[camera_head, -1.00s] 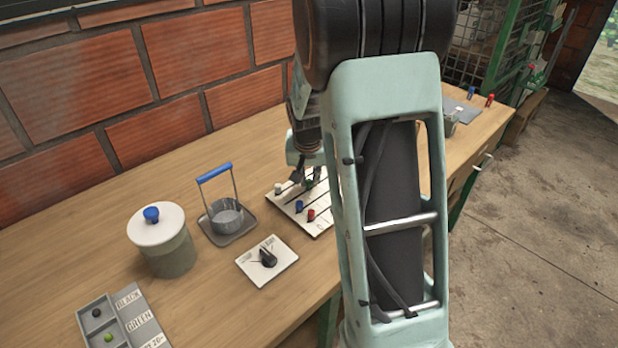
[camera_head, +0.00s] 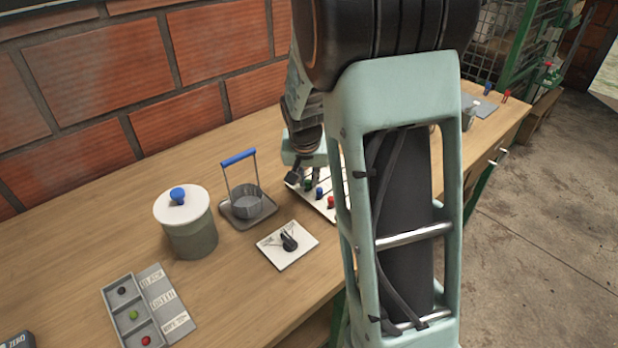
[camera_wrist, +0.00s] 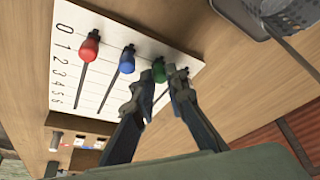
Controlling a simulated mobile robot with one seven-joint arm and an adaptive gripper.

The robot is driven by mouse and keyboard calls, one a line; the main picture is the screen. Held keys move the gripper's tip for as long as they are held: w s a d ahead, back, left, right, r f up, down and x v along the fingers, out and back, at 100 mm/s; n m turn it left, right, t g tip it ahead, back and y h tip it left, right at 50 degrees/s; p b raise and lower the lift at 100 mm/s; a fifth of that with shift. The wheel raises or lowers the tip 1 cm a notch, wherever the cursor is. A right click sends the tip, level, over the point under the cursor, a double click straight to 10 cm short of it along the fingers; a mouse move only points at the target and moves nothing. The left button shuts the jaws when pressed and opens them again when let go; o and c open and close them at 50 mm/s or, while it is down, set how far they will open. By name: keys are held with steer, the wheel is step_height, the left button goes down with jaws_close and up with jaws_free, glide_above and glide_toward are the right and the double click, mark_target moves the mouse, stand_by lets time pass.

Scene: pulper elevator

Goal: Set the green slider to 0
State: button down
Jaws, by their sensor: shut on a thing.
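The slider board (camera_wrist: 105,85) is white, with slots and a scale from 0 to 6. It also shows in the head view, partly behind my arm. The green slider knob (camera_wrist: 158,70) is at the 0 end of its slot, about level with the blue knob (camera_wrist: 127,60) and the red knob (camera_wrist: 89,47). In the head view the green knob (camera_head: 307,184) shows beside the blue knob (camera_head: 319,192). My gripper (camera_wrist: 158,82) has its fingertips on either side of the green knob, shut on it. The white knob is hidden by my gripper.
A dial plate (camera_head: 287,258), a metal cup tray with a blue handle (camera_head: 240,158) and a lidded pot (camera_head: 190,235) stand left of the board. A compartment tray (camera_head: 125,318) lies at the front left. A brick wall (camera_head: 190,60) backs the table.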

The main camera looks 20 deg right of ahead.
steer(key=shift+s+a, duration=0.1)
steer(key=shift+a, duration=0.05)
steer(key=c, duration=1.9)
jaws_free()
steer(key=v, duration=1.2)
